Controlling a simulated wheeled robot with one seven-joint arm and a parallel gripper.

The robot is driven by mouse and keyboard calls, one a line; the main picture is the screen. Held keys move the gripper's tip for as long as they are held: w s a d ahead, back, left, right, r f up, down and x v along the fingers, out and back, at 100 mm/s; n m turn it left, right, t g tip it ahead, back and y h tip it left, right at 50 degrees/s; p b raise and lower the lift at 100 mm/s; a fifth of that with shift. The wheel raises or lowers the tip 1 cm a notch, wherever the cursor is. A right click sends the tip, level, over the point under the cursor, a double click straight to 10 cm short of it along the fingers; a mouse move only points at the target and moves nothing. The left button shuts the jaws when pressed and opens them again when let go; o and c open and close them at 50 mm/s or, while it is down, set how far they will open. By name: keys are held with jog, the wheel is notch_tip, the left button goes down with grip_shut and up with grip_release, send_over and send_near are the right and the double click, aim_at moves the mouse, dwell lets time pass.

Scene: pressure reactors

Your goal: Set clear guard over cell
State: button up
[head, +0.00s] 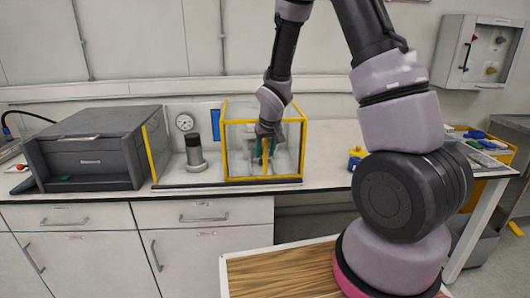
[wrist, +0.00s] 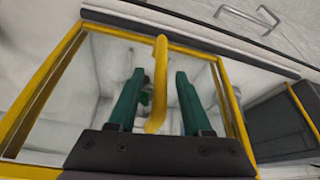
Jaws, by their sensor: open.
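The clear guard (head: 264,180) is a see-through box with yellow edges, standing upright on the bench in the head view. Its yellow frame (wrist: 237,120) also shows in the wrist view. The guard's yellow handle (wrist: 160,85) lies between the two green fingers of my gripper (wrist: 158,78), with a visible gap on each side. In the head view my gripper (head: 264,148) is at the guard, pointing down, with its fingers apart. The cell seems to be the metal cylinder with a dark top (head: 195,152), left of the guard and uncovered.
A dark grey cabinet (head: 90,150) stands on the left, with an upright yellow strip (head: 149,152) beside it. A round gauge (head: 184,122) is behind the cylinder. A dark rail (head: 225,185) runs along the bench front. A small blue and yellow item (head: 356,158) sits right of the guard.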

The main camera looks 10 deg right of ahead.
jog(key=shift+f, duration=0.15)
grip_shut()
dwell(1.4)
